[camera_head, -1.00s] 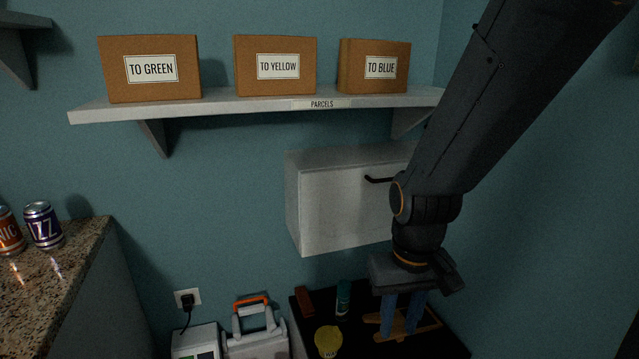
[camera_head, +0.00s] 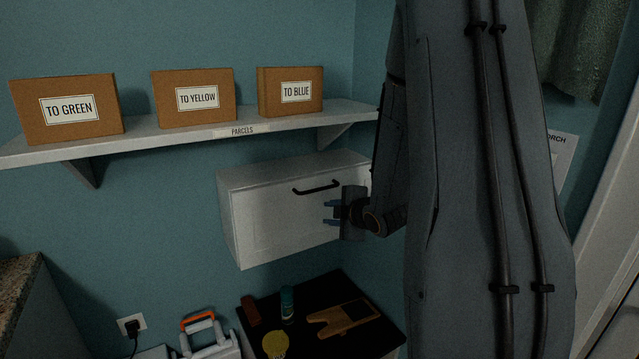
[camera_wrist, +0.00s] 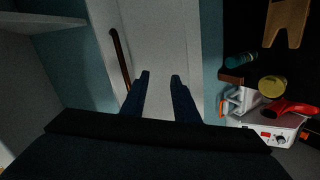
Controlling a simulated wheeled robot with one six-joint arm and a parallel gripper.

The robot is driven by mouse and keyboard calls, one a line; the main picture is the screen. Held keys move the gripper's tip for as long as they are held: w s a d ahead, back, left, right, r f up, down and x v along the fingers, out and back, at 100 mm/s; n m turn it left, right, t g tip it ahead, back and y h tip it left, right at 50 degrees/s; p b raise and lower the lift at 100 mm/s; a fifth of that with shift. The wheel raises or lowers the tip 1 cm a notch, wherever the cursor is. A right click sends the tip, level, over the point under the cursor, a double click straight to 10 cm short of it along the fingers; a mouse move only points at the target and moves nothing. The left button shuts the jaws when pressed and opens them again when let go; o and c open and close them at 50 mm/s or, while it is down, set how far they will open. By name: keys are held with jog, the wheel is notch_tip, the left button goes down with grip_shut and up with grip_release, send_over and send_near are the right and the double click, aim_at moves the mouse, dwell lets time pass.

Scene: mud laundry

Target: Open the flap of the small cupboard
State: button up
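The small cupboard (camera_head: 275,221) is a white box on the teal wall under the shelf. Its front flap looks shut and has a dark bar handle (camera_head: 316,188) near the top edge. My gripper (camera_head: 327,212) is in front of the flap, a little below and right of the handle. In the wrist view my gripper (camera_wrist: 160,78) has its two blue fingers apart with nothing between them. There the handle (camera_wrist: 121,62) lies to the left of the fingers, and the white flap (camera_wrist: 158,40) fills the middle. I cannot tell whether the fingertips touch the flap.
A shelf (camera_head: 190,133) above the cupboard holds three cardboard boxes. Below is a dark surface (camera_head: 335,290) with a wooden piece (camera_head: 343,318), a teal bottle (camera_head: 287,305) and a yellow item (camera_head: 275,344). My arm hides much of the right side.

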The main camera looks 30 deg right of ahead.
aim_at(322, 189)
jog(key=w+r+n+t+p, duration=0.1)
jog(key=w, duration=0.1)
jog(key=w+d+r+n+t+p, duration=0.1)
jog(key=w, duration=0.2)
jog(key=w+d+r+n+t+y+p, duration=0.1)
jog(key=w+n, duration=0.1)
jog(key=shift+w+d+r, duration=0.15)
jog(key=shift+w, duration=0.05)
jog(key=shift+w+d+f, duration=0.35)
jog(key=shift+w+d, duration=0.05)
jog(key=shift+w, duration=0.15)
jog(key=shift+s+a+r, duration=0.2)
jog(key=shift+a+r, duration=0.1)
jog(key=shift+a, duration=0.15)
jog(key=shift+c, duration=1.3)
jog(key=shift+s+a, duration=0.1)
jog(key=c, duration=0.3)
grip_shut()
